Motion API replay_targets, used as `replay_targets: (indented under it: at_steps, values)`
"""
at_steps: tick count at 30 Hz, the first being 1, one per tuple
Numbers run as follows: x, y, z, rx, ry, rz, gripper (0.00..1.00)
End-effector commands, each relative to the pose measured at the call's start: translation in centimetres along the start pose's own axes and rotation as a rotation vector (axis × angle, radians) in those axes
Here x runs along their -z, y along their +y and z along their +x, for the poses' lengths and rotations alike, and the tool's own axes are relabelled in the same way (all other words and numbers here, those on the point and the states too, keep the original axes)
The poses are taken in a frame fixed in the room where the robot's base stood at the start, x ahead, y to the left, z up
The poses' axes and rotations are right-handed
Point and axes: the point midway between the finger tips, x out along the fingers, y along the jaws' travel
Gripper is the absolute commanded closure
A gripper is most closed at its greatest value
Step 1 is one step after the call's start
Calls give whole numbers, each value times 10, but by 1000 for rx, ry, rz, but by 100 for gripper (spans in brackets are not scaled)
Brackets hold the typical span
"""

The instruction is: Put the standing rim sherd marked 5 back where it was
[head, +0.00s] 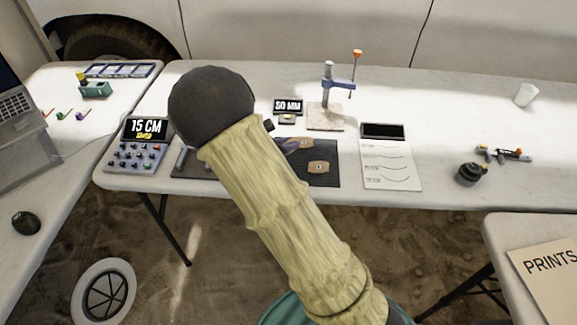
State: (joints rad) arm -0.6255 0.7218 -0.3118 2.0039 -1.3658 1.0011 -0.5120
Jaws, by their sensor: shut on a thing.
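My gripper (290,147) is mostly hidden behind my own forearm; only a small dark purplish part shows, over the dark mat (325,181). It is shut on a tan sherd (305,143) that shows just right of its tip. The mark on this sherd is too small to read, and I cannot tell whether it touches the mat. Another tan sherd (318,167) with a pale label lies on the mat, nearer to me. The left part of the mat is largely covered by my arm.
A profile sheet (390,175) with drawn curves lies right of the mat. A stand (327,90) with an orange-topped post and a "50 MM" display (288,105) are behind it. The table (450,110) has free room at the right.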

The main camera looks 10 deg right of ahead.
Motion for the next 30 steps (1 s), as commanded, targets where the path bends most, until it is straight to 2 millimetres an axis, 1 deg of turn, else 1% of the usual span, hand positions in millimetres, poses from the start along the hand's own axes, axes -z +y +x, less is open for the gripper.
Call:
replay_targets:
  at_steps: [1,3,6,17,20,24,27,30]
  values:
    - [12,0,5,2,0,-5,100]
    - [24,0,10,2,-1,-5,100]
    - [35,0,15,1,-1,-3,100]
    - [38,0,16,0,-1,0,100]
    - [48,0,20,0,-1,-3,100]
    - [67,0,28,0,-1,-4,100]
    - [72,0,30,-1,-1,-1,100]
    - [72,0,30,-1,-1,0,100]
